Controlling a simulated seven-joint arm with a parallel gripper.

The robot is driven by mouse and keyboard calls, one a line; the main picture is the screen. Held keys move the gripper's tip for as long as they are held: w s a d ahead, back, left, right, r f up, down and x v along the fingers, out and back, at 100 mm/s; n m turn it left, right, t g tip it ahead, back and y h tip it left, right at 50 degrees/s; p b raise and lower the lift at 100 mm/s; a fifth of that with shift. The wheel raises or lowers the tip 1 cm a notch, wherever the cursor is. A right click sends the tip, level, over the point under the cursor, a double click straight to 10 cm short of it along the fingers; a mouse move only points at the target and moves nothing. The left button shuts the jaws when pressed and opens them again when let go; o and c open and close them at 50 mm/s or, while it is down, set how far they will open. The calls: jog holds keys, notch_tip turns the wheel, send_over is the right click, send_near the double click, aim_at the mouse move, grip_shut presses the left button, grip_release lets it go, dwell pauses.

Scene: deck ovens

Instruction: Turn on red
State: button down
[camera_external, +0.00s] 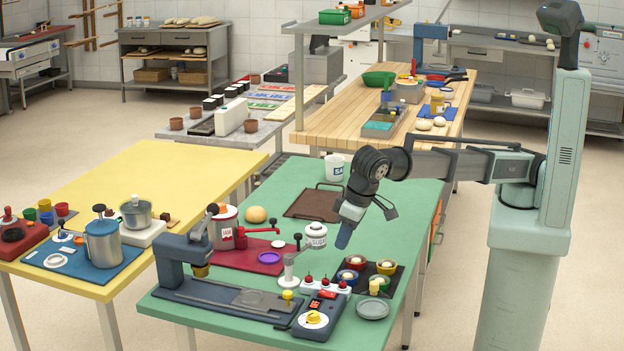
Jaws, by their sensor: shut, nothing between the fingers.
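My gripper (343,237) hangs over the right part of the green table (330,172), pointing down. Its fingers are shut and hold nothing. Below it, towards the front, a white strip (340,289) bears several red knobs. In front of the strip is a dark device with a red panel (322,303) and a white and yellow dial (313,319). A red lever (262,231) stands by the red jam pot on the green table. A red hotplate unit (14,236) sits on the yellow table at far left. Switch positions are too small to tell.
Bowls on a dark mat (404,271) and a grey plate (373,308) lie right of the strip. A dark blue press (183,262) stands front left. A sugar jar (316,235) is close left of my gripper. A brown tray (313,205) lies behind.

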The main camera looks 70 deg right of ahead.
aim_at(323, 292)
jog(key=shift+s+a+t, duration=0.15)
jog(key=shift+s+t, duration=0.25)
jog(key=shift+s, duration=0.15)
jog(key=shift+f, duration=0.15)
jog(key=x, duration=1.4)
